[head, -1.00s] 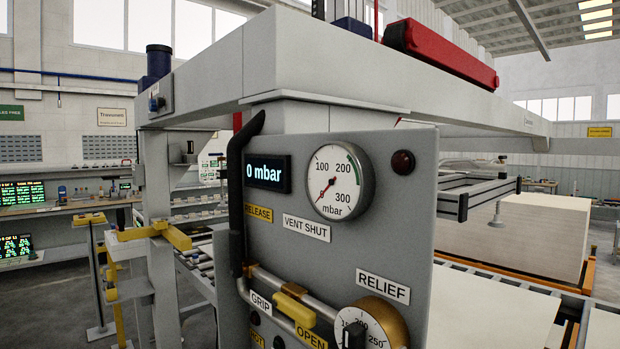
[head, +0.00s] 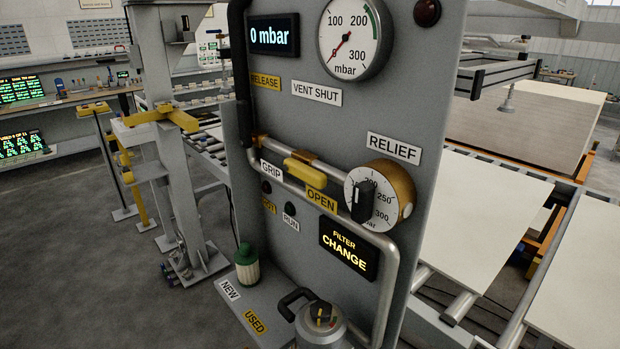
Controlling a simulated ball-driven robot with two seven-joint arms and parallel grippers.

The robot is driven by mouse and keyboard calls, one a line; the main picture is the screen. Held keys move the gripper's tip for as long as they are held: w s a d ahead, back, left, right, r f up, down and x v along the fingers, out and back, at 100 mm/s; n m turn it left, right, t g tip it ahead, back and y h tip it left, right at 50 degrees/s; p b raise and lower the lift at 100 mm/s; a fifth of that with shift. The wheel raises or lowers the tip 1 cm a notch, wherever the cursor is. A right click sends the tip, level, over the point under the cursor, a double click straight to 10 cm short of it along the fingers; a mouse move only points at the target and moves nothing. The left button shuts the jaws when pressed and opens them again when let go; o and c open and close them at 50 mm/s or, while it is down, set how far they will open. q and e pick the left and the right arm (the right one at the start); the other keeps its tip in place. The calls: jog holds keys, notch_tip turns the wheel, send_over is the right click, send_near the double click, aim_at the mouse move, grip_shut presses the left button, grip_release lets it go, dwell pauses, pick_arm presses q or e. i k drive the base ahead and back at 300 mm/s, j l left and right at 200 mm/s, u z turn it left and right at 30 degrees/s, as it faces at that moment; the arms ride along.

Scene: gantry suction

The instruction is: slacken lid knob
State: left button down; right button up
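A grey metal filter housing (head: 328,334) stands at the bottom edge of the head view, below the panel, and its lower part is cut off. On its lid sits a dark knob (head: 320,313) with yellow and red marks. A black curved handle (head: 292,302) is just left of the knob. A pale filter cartridge with a green top (head: 247,270) stands upright on the grey shelf, behind the NEW label (head: 229,290). The USED label (head: 255,322) is nearer to me. Neither of my grippers is in view.
The grey control panel (head: 430,150) rises behind the housing, with a display reading FILTER CHANGE (head: 349,250), a RELIEF dial (head: 378,195), a yellow lever (head: 306,174) and a gauge near 0 (head: 350,38). A bent pipe (head: 391,280) runs down right of the housing.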

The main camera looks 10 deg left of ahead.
aim_at(320, 311)
jog(key=j+z, duration=0.25)
jog(key=j, duration=0.25)
jog(key=j+z, duration=0.25)
jog(key=j, duration=0.25)
jog(key=k+j+z, duration=0.2)
jog(key=j, duration=0.25)
